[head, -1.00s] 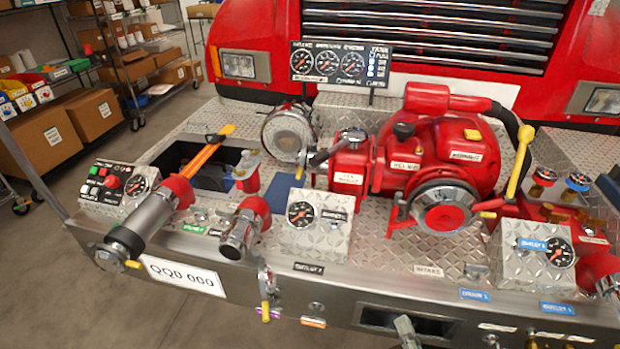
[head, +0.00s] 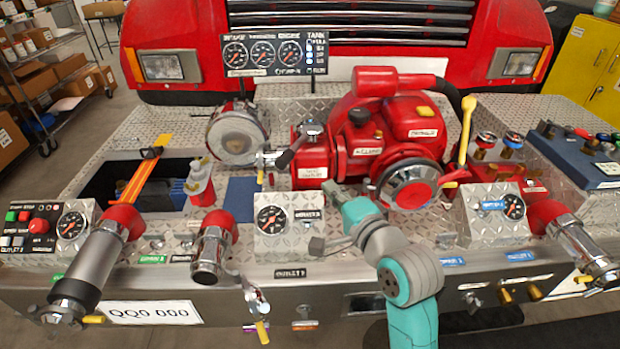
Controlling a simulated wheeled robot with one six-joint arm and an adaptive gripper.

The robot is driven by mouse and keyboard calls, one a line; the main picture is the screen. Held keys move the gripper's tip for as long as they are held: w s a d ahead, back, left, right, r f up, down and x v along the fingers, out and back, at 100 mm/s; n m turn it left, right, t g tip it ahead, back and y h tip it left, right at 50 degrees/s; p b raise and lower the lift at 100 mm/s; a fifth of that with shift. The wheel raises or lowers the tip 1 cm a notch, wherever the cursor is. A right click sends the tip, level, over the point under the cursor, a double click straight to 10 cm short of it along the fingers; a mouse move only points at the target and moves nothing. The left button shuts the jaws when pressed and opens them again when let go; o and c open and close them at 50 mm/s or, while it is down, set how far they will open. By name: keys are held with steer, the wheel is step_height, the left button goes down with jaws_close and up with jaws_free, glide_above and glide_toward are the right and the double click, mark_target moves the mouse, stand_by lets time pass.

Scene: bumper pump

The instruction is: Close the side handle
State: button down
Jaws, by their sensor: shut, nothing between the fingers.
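A yellow-ended lever (head: 467,128) stands nearly upright at the right side of the red pump (head: 385,135). A black-gripped handle (head: 293,150) sits at the pump's left side, angled up to the right. A lever with a yellow end (head: 260,322) hangs down on the front of the bumper. I cannot tell which of these is the side handle. My gripper (head: 336,192) is shut and empty at the end of my teal arm, in front of the pump's lower left. It appears apart from all these levers. My arm hides part of the bumper top.
A gauge box (head: 289,221) stands left of my arm and another (head: 496,220) stands to the right. Metal pipe outlets (head: 213,250) project at the left. A dark open recess (head: 110,190) with an orange-yellow tool lies behind them.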

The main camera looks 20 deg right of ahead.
glide_toward(289, 161)
steer(key=w+d, duration=0.3)
steer(key=w, duration=0.1)
steer(key=w+a, duration=0.1)
steer(key=a, duration=0.1)
steer(key=shift+w+a+f, duration=0.3)
steer(key=shift+w, duration=0.1)
steer(key=shift+w+a, duration=0.3)
steer(key=shift+a, duration=0.05)
steer(key=shift+a, duration=0.1)
